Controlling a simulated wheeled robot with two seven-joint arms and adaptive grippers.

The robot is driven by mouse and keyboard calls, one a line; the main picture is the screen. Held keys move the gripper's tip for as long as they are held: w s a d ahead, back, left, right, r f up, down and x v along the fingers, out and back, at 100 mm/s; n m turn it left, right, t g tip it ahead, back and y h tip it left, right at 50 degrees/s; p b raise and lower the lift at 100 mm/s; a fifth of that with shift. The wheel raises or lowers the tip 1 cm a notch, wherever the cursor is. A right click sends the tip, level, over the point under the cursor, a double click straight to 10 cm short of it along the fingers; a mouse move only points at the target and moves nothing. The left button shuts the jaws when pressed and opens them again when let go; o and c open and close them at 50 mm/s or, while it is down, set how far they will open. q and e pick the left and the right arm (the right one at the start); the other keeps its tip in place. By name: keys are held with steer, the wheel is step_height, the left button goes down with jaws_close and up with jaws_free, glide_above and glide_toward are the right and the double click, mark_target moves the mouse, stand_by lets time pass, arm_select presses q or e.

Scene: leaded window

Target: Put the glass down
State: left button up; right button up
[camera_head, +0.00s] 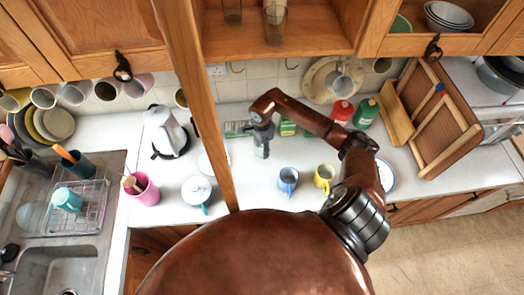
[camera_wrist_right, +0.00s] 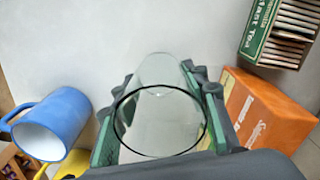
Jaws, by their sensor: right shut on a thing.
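My right gripper (camera_head: 262,140) is over the back part of the white counter (camera_head: 252,190), left of centre. In the right wrist view its two green-padded fingers (camera_wrist_right: 158,118) are closed on the sides of a clear glass (camera_wrist_right: 160,70). I look down into the glass's round dark rim. The glass is hard to make out in the head view. I cannot tell whether its base touches the counter. My left gripper is not in view.
A blue mug (camera_wrist_right: 62,118) and a yellow mug (camera_head: 325,176) stand near the gripper. An orange box (camera_wrist_right: 265,112) and a green tea box (camera_wrist_right: 280,30) are close on the other side. A wooden cabinet door (camera_head: 200,100) juts out at the left.

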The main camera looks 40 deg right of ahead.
step_height(320, 180, down, 3)
steer(key=shift+w+r+p, duration=0.1)
steer(key=shift+p, duration=0.7)
steer(key=shift+d+f, duration=0.1)
steer(key=shift+f, duration=0.25)
steer(key=shift+f, duration=0.15)
steer(key=o, duration=1.3)
